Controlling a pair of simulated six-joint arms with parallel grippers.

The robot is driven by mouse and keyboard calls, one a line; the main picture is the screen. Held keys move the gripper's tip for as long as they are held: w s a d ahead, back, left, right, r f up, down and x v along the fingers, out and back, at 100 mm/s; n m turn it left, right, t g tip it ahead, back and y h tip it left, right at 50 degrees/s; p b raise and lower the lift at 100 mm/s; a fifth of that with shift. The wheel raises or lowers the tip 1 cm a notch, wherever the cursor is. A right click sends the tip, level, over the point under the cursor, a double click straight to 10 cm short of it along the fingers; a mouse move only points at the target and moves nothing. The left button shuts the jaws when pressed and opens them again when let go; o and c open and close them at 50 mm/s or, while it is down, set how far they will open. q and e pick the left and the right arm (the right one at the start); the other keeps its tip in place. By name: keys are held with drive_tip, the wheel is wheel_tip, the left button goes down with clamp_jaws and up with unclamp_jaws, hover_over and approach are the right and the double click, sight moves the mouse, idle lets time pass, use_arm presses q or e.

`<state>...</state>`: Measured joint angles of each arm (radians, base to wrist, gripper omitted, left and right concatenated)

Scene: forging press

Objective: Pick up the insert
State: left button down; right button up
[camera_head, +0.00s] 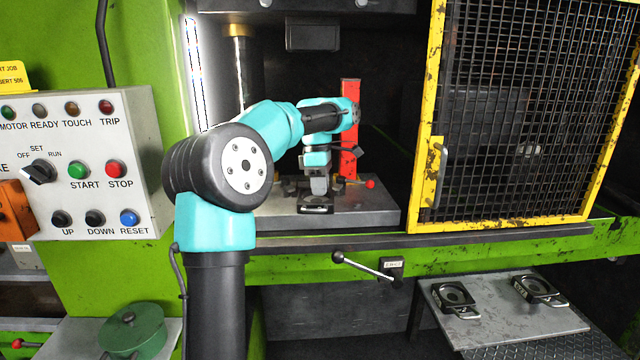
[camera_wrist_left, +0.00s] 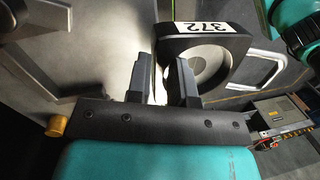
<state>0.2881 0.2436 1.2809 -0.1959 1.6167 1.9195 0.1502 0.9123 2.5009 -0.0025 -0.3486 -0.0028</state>
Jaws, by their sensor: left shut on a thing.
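The insert (camera_head: 316,208) is a dark block with a round recess, sitting on the grey press bed under my left gripper (camera_head: 319,190). In the left wrist view the insert (camera_wrist_left: 207,58) shows a white label reading 372, a pale round hollow and a light wire handle on its right. My left gripper (camera_wrist_left: 161,85) has its two dark fingers at the insert's near left edge, shut on it. The gripped edge is partly hidden by the fingers. My right gripper is in neither view.
A red upright (camera_head: 349,130) and a red-knobbed lever (camera_head: 370,184) stand close behind the gripper. The yellow mesh guard (camera_head: 437,120) bounds the right. Two similar inserts (camera_head: 454,297) (camera_head: 534,289) lie on a lower tray (camera_head: 500,330). A control panel (camera_head: 90,165) is at left.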

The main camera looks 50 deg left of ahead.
use_arm(q)
drive_tip(key=s+d+r, duration=0.1)
drive_tip(key=s+d, duration=0.6)
drive_tip(key=d, duration=0.1)
drive_tip(key=shift+s+d, duration=0.2)
